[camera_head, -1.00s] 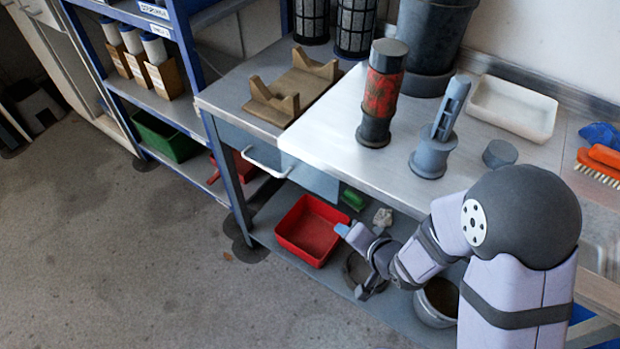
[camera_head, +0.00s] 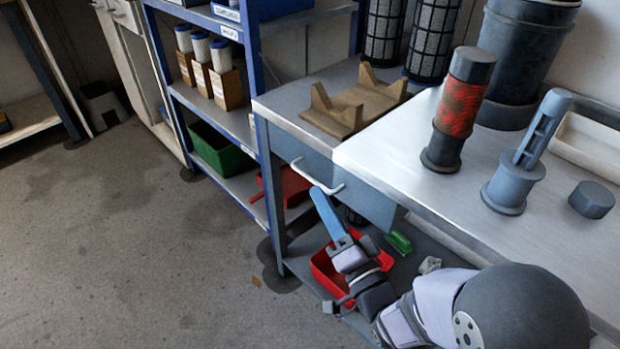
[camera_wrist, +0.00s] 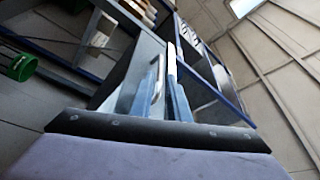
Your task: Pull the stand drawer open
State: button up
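The stand drawer (camera_head: 365,197) is a grey-blue front under the steel bench top, and it looks closed. Its white bar handle (camera_head: 318,177) sticks out toward the floor side. My gripper (camera_head: 319,199) has blue fingers whose tips are just below the handle in the head view; they overlap there, and I cannot tell whether they touch it. In the wrist view, the two blue fingers (camera_wrist: 164,95) stand apart with a gap, and the drawer front (camera_wrist: 125,72) lies behind them. The pale handle shows close to the fingers there. Nothing appears gripped.
A red bin (camera_head: 322,267) and a green item (camera_head: 398,243) sit on the lower shelf below the drawer. A blue shelving rack (camera_head: 250,85) stands left of the bench. A red-black cylinder (camera_head: 458,112) and a grey fixture (camera_head: 512,187) stand on top.

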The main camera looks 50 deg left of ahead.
aim_at(310, 177)
jog(key=shift+b+x, duration=0.3)
jog(key=shift+x, duration=2.95)
grip_shut()
jog(key=shift+f, duration=0.1)
